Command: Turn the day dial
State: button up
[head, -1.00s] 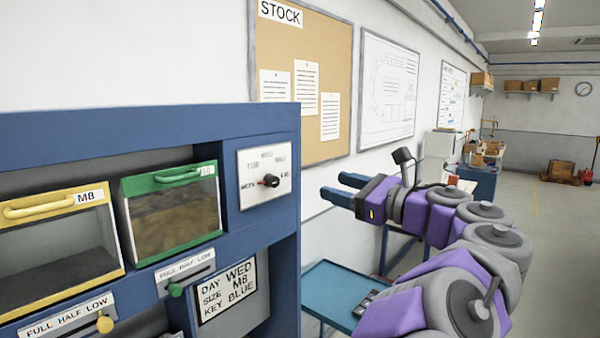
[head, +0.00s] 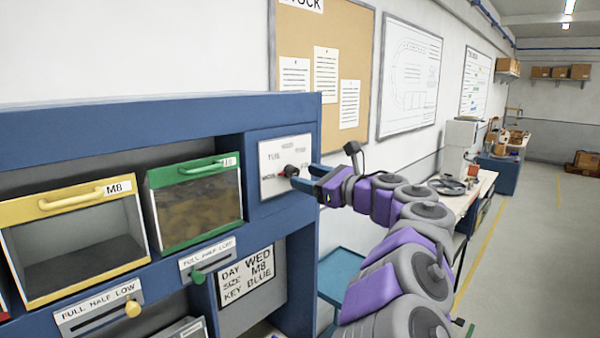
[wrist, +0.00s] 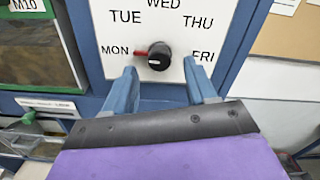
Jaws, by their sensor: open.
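The day dial is a black knob (wrist: 158,56) with a red pointer, on a white plate (wrist: 205,18) marked MON, TUE, WED, THU, FRI. The pointer is at MON. In the head view the knob (head: 291,170) sits at the upper right of the blue cabinet. My gripper (wrist: 165,82) is open, its two blue fingers below and to either side of the knob in the wrist view. I cannot tell whether the fingertips touch the plate. In the head view my gripper (head: 305,178) is just right of the knob. A card (head: 246,277) reads DAY WED, SIZE M8, KEY BLUE.
The blue cabinet (head: 200,107) holds a yellow M8 bin (head: 75,240) and a green bin (head: 195,205), with slider levers below. A teal table (head: 340,270) stands to its right.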

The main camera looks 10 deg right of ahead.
aim_at(296, 173)
jog(key=shift+x, duration=1.55)
jog(key=shift+c, duration=0.4)
grip_shut()
